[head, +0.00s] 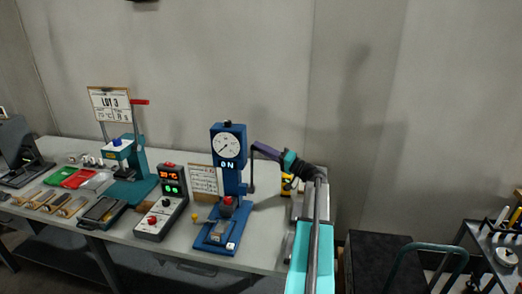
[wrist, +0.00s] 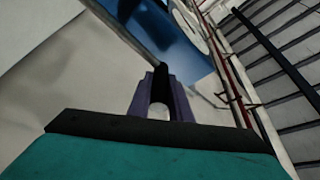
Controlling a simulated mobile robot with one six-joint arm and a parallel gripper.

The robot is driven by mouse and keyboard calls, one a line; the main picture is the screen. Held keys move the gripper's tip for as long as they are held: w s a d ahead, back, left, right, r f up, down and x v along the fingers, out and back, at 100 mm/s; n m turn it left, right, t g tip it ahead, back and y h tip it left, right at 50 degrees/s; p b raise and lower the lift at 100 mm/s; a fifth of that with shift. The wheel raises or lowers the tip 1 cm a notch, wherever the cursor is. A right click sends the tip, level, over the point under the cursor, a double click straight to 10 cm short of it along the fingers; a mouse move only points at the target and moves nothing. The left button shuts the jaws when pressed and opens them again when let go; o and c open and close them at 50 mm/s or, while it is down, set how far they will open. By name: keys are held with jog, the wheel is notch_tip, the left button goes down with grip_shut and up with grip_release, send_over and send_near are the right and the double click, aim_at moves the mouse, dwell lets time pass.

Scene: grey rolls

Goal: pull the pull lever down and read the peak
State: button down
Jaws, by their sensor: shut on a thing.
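The blue pull tester (head: 231,180) stands on the bench with a round white dial (head: 228,145) and a small display reading 0 N (head: 227,164). Its dark pull lever (head: 252,172) stands about upright on the tester's right side. My gripper (head: 256,148) reaches in from the right, its purple fingers at the lever's upper end. In the wrist view the purple fingers (wrist: 160,85) are closed around the black lever end (wrist: 160,88), and a grey rod (wrist: 122,30) runs up and left from it. A red-topped clamp (head: 228,201) sits low on the tester.
Left of the tester are a control box (head: 162,205) with red and green digits, a teal press (head: 130,170) with a red handle, and trays of small parts. A paper card (head: 204,180) stands behind. A dark cart (head: 390,262) stands at the right.

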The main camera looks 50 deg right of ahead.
jog(key=shift+w+d+f, duration=0.1)
jog(key=shift+w+d, duration=0.05)
jog(key=shift+d, duration=0.1)
jog(key=shift+a+n+b, duration=0.15)
jog(key=shift+n+b, duration=0.15)
jog(key=shift+b, duration=0.4)
jog(key=s+a+f+n+g+y+b, duration=0.1)
jog(key=s+a+f+n+y+b, duration=0.3)
jog(key=b, duration=1.4)
jog(key=s+a+f+n+y+b, duration=0.4)
jog(key=s+a+f+n+b, duration=0.2)
jog(key=a+n+b, duration=0.7)
jog(key=shift+s+g+y+b, duration=0.3)
jog(key=shift+s+g+b, duration=0.15)
jog(key=shift+b, duration=2.65)
jog(key=shift+a+f, duration=0.15)
jog(key=c, duration=1.6)
grip_release()
jog(key=shift+s, duration=0.15)
